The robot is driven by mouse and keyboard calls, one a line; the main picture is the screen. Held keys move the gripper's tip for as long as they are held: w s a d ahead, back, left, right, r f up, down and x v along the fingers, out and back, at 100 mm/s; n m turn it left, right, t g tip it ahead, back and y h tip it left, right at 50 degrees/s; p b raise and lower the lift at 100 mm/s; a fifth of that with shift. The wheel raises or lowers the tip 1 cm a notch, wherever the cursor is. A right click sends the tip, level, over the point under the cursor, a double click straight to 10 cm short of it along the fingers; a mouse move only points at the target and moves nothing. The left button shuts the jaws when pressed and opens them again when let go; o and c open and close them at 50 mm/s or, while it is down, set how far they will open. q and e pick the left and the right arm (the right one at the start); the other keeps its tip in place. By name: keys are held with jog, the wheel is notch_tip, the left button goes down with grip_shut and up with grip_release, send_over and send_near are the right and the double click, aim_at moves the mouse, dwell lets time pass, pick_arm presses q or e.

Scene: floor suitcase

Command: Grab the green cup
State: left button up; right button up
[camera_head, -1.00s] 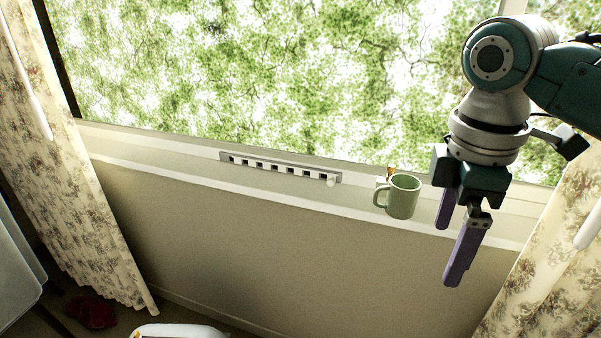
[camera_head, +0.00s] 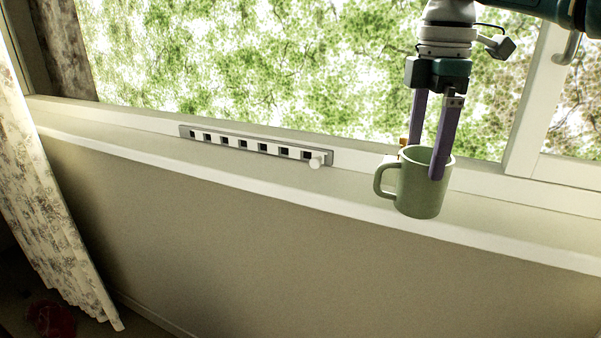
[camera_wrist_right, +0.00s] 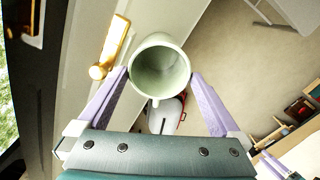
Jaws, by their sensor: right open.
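The green cup (camera_head: 418,195) stands upright on the window sill, its handle pointing left in the head view. My right gripper (camera_head: 425,162) points down at it from above, open. The near finger overlaps the cup's front side, and the far finger's tip is hidden behind the rim. In the right wrist view the cup (camera_wrist_right: 160,70) lies between the two spread fingertips (camera_wrist_right: 160,76), with its open mouth facing the camera. Whether the fingers touch the cup I cannot tell. My left gripper is not seen in the head view.
A golden piece (camera_wrist_right: 112,45) is close beside the cup. The window frame (camera_head: 535,110) rises behind, and a patterned curtain (camera_head: 62,235) hangs at the left.

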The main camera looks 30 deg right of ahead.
aim_at(418, 175)
notch_tip(418, 175, down, 5)
jog(key=shift+f+b, duration=0.15)
jog(key=shift+b, duration=0.3)
jog(key=c, duration=1.3)
jog(key=shift+w, duration=0.1)
jog(key=shift+c, duration=0.2)
jog(key=shift+r, duration=0.25)
